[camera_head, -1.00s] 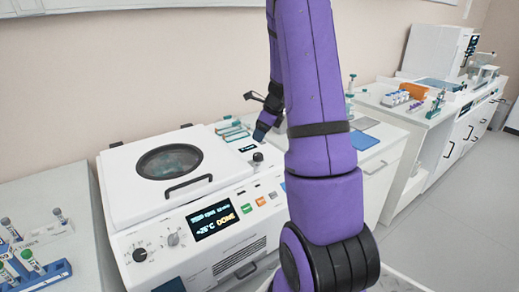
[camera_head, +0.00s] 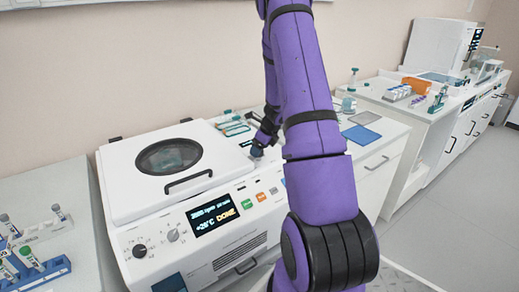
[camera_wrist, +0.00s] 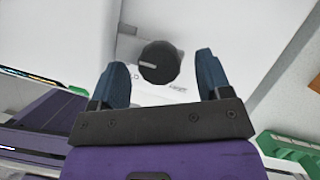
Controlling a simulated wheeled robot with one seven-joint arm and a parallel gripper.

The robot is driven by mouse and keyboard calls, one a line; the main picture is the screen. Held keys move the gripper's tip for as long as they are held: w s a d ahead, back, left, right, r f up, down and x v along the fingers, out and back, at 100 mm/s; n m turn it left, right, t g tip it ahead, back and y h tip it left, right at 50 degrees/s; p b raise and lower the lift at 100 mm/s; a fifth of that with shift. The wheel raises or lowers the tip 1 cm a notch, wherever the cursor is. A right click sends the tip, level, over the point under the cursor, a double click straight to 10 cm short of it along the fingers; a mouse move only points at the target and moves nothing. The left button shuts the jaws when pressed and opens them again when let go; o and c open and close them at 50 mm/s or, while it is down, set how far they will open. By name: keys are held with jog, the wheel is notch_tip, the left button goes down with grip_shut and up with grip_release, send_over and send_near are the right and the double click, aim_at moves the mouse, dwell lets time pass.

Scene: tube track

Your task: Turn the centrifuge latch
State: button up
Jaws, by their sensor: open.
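The white centrifuge (camera_head: 120,215) stands on the bench at the left with its lid (camera_head: 125,185) down. Its display reads DONE. The latch, a dark round knob (camera_wrist: 159,62) with a pale mark, shows in the wrist view on a white surface. My gripper (camera_wrist: 157,78) is open, with one dark blue finger on each side of the knob and a gap on both sides. In the head view my gripper (camera_head: 257,150) is at the right rear corner of the centrifuge and hides the latch there.
Tube racks (camera_head: 36,268) stand left of the centrifuge. Teal-edged racks (camera_head: 233,128) lie behind my gripper. A blue pad (camera_head: 361,134) lies on the bench to the right. An orange rack (camera_head: 416,85) and a white machine (camera_head: 437,45) stand farther right.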

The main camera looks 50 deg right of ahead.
jog(key=shift+w+f, duration=0.1)
jog(key=shift+f, duration=0.25)
jog(key=c, duration=0.9)
